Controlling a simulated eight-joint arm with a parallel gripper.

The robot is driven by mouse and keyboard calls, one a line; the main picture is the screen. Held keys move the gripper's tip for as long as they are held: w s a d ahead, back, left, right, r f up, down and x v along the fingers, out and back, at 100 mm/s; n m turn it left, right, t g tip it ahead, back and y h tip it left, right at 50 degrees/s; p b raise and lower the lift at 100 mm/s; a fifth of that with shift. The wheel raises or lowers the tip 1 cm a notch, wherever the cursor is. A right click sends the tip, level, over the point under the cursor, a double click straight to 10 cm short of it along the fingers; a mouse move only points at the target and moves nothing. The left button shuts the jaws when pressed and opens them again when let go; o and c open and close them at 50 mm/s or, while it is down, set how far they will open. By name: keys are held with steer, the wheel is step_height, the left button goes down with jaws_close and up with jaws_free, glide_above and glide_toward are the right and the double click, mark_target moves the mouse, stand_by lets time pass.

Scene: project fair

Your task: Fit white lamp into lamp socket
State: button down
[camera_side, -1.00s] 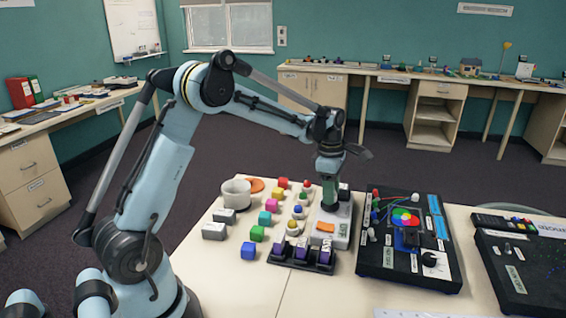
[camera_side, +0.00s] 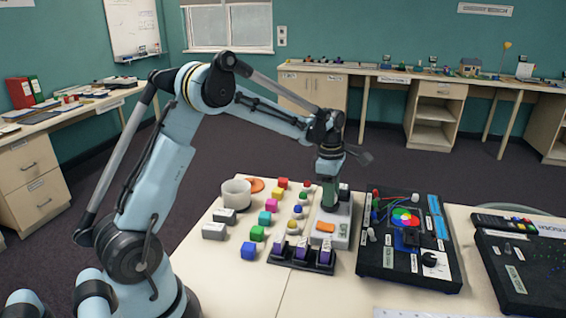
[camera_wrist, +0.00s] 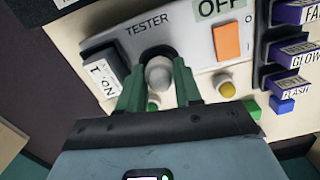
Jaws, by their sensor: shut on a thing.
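My gripper (camera_wrist: 158,88) is shut on the white lamp (camera_wrist: 158,71), a small pale dome between its green fingers in the wrist view. The lamp is at a dark round socket (camera_wrist: 157,51) in the tester, a light grey box (camera_wrist: 188,45) marked TESTER. The lamp and fingers cover part of the socket, and I cannot tell how deep the lamp sits. In the side view my gripper (camera_side: 329,203) points down over the tester (camera_side: 341,237), and the lamp is hidden there.
An orange switch (camera_wrist: 228,41) on the tester lies beside the socket. A dark rack with purple blocks (camera_side: 301,255) stands in front of the tester. A black circuit board (camera_side: 408,274) is to the right. Coloured cubes and small lamps stand to the left.

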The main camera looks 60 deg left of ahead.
steer(key=shift+f, duration=0.4)
stand_by(0.4)
steer(key=c, duration=0.7)
jaws_free()
steer(key=shift+o, duration=0.5)
steer(key=shift+w+r, duration=0.1)
steer(key=shift+r, duration=0.05)
steer(key=shift+o, duration=0.8)
steer(key=shift+a+r, duration=0.1)
steer(key=shift+r, duration=3.25)
